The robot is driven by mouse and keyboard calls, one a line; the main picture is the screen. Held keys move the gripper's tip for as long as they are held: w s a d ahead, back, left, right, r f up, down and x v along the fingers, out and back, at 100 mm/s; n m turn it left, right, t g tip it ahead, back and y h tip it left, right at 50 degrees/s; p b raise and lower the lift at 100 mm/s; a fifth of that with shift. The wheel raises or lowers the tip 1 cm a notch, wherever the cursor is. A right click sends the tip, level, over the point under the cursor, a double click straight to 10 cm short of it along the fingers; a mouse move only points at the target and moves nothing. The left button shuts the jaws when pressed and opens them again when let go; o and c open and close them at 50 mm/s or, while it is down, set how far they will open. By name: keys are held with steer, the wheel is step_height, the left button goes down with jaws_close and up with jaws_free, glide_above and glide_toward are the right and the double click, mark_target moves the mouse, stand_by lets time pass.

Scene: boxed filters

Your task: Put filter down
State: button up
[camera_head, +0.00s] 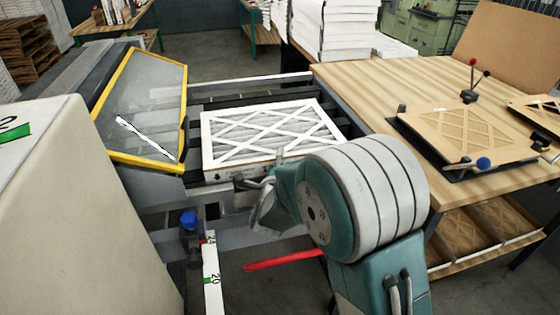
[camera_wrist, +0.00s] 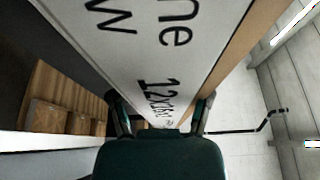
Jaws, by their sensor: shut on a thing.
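The filter (camera_head: 270,135) has a white frame with diagonal white strips over pleated grey-white media. It lies about flat over the dark conveyor bed of the machine, between the yellow-framed guard and the wooden table. I cannot tell whether its underside touches the bed. My gripper (camera_head: 268,182) is at the filter's near edge, partly hidden behind my arm. In the wrist view, my gripper (camera_wrist: 164,108) has a finger on each side of the filter's white printed edge (camera_wrist: 160,60), shut on it. Black lettering, partly "12x16x", shows there.
A yellow-framed clear guard (camera_head: 140,110) stands tilted at left. The wooden table (camera_head: 370,90) at right holds a black clamp fixture with a brown cardboard frame (camera_head: 465,130). White stacks (camera_head: 335,30) stand behind. A red bar (camera_head: 283,260) is below my gripper.

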steer(key=shift+f, duration=0.25)
steer(key=shift+s+f, duration=0.15)
steer(key=shift+f, duration=0.35)
steer(key=o, duration=1.3)
steer(key=shift+f, duration=0.1)
steer(key=shift+r, duration=0.25)
steer(key=s, duration=0.7)
steer(key=s+a+r, duration=0.1)
steer(key=s, duration=0.3)
steer(key=shift+s+a+r, duration=0.1)
steer(key=shift+s, duration=0.25)
